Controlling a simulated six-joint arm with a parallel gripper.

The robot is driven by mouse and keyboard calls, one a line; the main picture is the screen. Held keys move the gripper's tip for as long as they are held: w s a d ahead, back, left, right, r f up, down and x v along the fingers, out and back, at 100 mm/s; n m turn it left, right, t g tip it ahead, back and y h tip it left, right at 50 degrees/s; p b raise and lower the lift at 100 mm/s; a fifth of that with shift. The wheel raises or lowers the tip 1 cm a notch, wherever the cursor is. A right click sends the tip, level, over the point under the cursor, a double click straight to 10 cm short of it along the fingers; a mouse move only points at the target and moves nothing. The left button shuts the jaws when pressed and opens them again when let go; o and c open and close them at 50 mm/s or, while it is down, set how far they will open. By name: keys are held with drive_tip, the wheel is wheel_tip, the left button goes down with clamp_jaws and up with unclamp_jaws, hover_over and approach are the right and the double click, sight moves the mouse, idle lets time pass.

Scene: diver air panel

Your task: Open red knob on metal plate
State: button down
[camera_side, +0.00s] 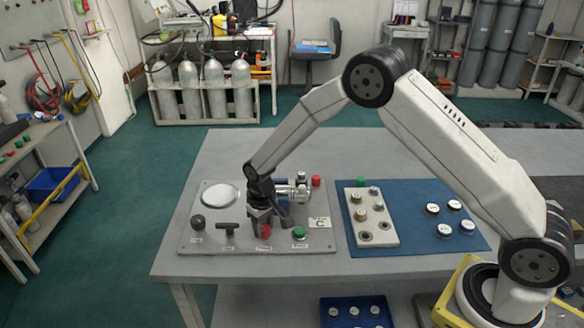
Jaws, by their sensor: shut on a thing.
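The metal plate (205,243) lies flat on the grey table, left of the middle. A red knob (265,232) stands near its front edge. My gripper (264,222) points down over this knob, with its jaws closed around it; the knob's upper part is partly hidden by the jaws. A second red knob (316,181) sits at the back right of the plate, beside a silver valve fitting (290,191). A green knob (299,232) stands just right of my gripper. A black knob (198,222) and a black T-handle (229,229) are on the left.
A blue mat (410,240) holds a pale block (371,228) with fittings and several white-topped caps (445,230). The table's back area (270,150) is clear.

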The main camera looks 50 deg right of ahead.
sight(264, 227)
drive_tip(key=shift+n, duration=2.3)
drive_tip(key=shift+c, duration=1.2)
unclamp_jaws()
drive_tip(key=shift+r, duration=0.1)
drive_tip(key=shift+r, duration=3.85)
